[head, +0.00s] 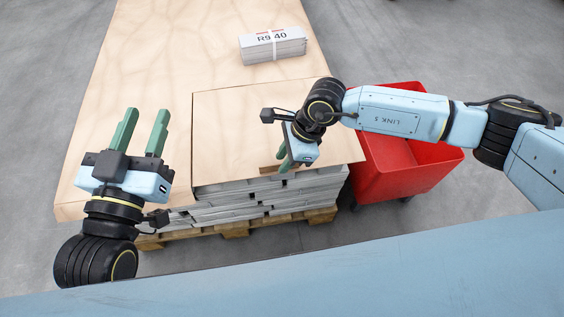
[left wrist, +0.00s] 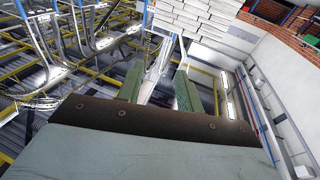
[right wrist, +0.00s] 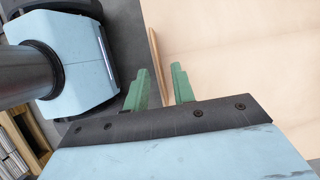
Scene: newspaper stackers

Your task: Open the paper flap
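A pale brown paper sheet, the flap (head: 235,125), lies over a stack of newspaper bundles (head: 235,203). A short darker strip shows at its front edge by my right gripper. My right gripper (head: 284,163) is at that front edge, pointing down. In the right wrist view the flap (right wrist: 230,45) fills the upper right, and its thin edge reaches between the parted fingers (right wrist: 158,72); contact cannot be told. My left gripper (head: 146,112) is open and empty, to the left of the stack. Its parted fingers also show in the left wrist view (left wrist: 158,80).
A strapped bundle labelled R9 40 (head: 273,45) lies farther back on the large brown sheet (head: 160,50). A red wheeled bin (head: 400,170) stands right of the stack, under my right arm. A wooden pallet (head: 235,228) supports the stack.

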